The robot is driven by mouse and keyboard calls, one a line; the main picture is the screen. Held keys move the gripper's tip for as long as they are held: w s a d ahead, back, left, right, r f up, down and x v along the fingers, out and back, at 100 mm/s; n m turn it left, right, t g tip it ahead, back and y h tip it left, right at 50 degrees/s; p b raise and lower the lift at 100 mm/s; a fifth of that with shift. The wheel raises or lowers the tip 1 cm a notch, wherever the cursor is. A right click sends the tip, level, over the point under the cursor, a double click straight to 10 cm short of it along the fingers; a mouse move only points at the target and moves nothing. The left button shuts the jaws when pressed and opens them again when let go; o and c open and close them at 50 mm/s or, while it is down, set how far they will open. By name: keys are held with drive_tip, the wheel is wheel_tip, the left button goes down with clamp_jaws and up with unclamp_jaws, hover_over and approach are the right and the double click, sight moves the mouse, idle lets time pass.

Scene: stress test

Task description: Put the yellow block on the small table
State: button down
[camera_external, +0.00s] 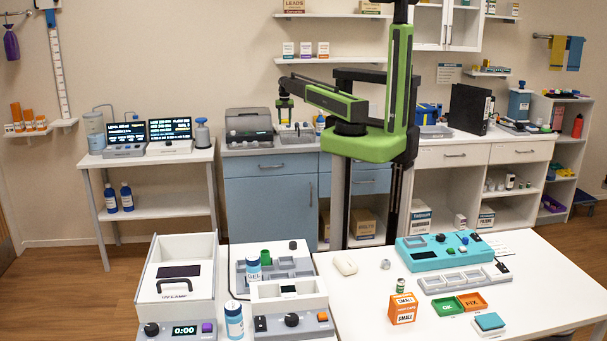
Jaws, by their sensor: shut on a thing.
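My gripper (285,106) is at the end of my outstretched green arm, at the back centre-left, in front of the wall and above the back counter. A small white table (90,160) stands at the back left, to the left of my gripper, with two screens on top.
A grey machine (249,127) and a grey tray (296,138) stand on the back counter below and around my gripper. The small table's top also holds a grey canister (202,135). A front table (350,310) carries a teal device (440,247) and several boxes.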

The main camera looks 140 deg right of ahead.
sight(285, 120)
wheel_tip(285, 120, down, 8)
drive_tip(key=b, duration=0.7)
drive_tip(key=shift+f+b, duration=0.15)
drive_tip(key=shift+b, duration=0.15)
drive_tip(key=shift+r, duration=0.25)
drive_tip(key=shift+f, duration=0.2)
drive_tip(key=c, duration=0.7)
unclamp_jaws()
drive_tip(key=shift+r, duration=0.1)
wheel_tip(285, 120, up, 12)
drive_tip(key=p, duration=1.2)
drive_tip(key=shift+r+p, duration=0.25)
drive_tip(key=shift+p, duration=0.1)
drive_tip(key=shift+o, duration=0.2)
drive_tip(key=shift+f, duration=0.1)
